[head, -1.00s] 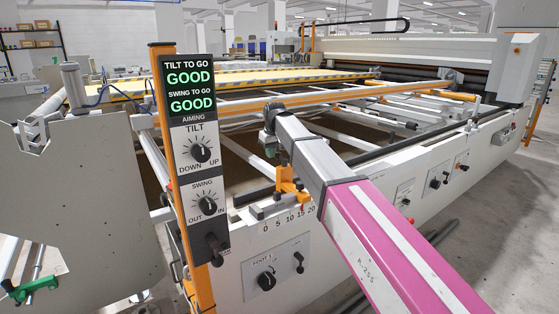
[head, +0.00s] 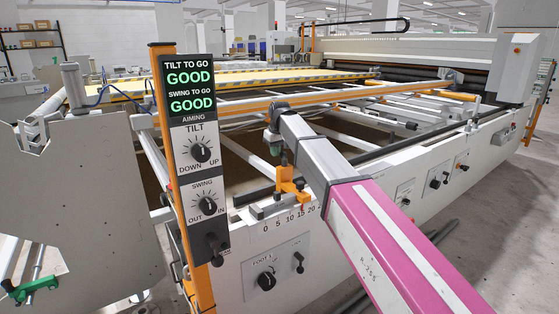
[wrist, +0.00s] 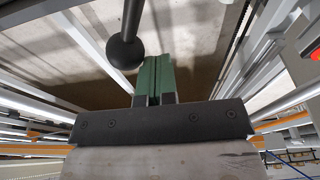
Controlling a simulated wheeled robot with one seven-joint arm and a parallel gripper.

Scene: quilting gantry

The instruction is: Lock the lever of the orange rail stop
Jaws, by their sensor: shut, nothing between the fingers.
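The orange rail stop (head: 290,188) sits on the front rail of the machine, above the printed scale. A thin dark upright part shows at its top in the head view. My gripper (head: 275,147) is above and a little left of the stop, apart from it. In the wrist view its green fingers (wrist: 155,78) are closed together and empty. A dark rod with a ball knob (wrist: 126,52) is just left of the fingertips there, with a small gap. It looks like the lever, but the stop's body is not clearly seen in that view.
An orange-edged panel (head: 190,120) with tilt and swing dials stands left of my arm; both readouts say GOOD. A front plate with a dark knob (head: 267,281) is below the scale. White crossbars (head: 240,155) span the open frame behind the stop.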

